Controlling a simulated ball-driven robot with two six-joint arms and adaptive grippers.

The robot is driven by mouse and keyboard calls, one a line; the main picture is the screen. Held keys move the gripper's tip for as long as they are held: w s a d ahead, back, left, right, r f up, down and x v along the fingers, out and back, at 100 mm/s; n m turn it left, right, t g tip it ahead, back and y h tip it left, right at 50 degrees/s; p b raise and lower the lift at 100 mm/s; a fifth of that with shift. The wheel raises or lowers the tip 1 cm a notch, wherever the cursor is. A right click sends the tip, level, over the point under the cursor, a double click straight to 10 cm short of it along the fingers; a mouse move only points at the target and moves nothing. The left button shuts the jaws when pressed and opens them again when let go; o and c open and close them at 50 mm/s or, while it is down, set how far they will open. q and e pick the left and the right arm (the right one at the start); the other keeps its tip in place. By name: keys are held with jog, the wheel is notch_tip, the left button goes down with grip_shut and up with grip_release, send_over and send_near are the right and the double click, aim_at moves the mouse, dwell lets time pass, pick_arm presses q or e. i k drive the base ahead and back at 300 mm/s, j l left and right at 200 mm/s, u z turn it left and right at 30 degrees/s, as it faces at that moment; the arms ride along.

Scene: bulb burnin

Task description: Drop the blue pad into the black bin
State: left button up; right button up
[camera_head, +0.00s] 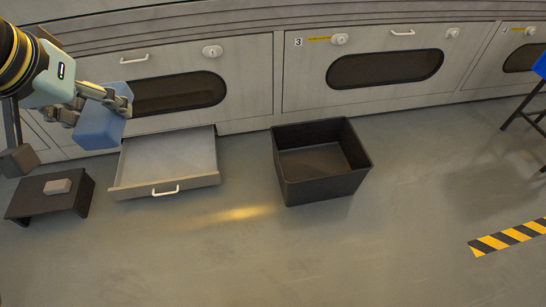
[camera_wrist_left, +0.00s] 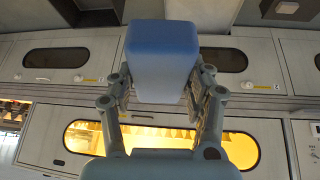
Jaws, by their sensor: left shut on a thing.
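The blue pad (camera_head: 98,127) is a block with rounded edges, held in the air at the upper left of the head view. My left gripper (camera_head: 104,103) is shut on it, with the fingers on two opposite sides. The left wrist view shows the pad (camera_wrist_left: 160,62) between the fingertips (camera_wrist_left: 160,88). The black bin (camera_head: 328,187) is an open-topped box on the floor, right of the middle in the head view. Its visible inside is empty. The pad is well to the left of the bin. My right gripper is in neither view.
An open drawer (camera_head: 135,190) sticks out below the pad, left of the bin. A low dark table (camera_head: 68,203) with a small grey block (camera_head: 57,186) stands at the far left. Cabinets with windows line the back. Floor right of the bin is clear up to a striped floor marking (camera_head: 508,238).

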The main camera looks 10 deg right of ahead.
aim_at(311, 168)
jog(key=i+l+u, duration=0.2)
jog(key=l, duration=0.4)
jog(key=i+l+u, duration=0.2)
jog(key=l, duration=0.4)
jog(key=i+l+u, duration=0.1)
jog(key=l+u, duration=0.15)
jog(key=l, duration=0.4)
jog(key=l+u, duration=0.2)
jog(key=l, duration=0.45)
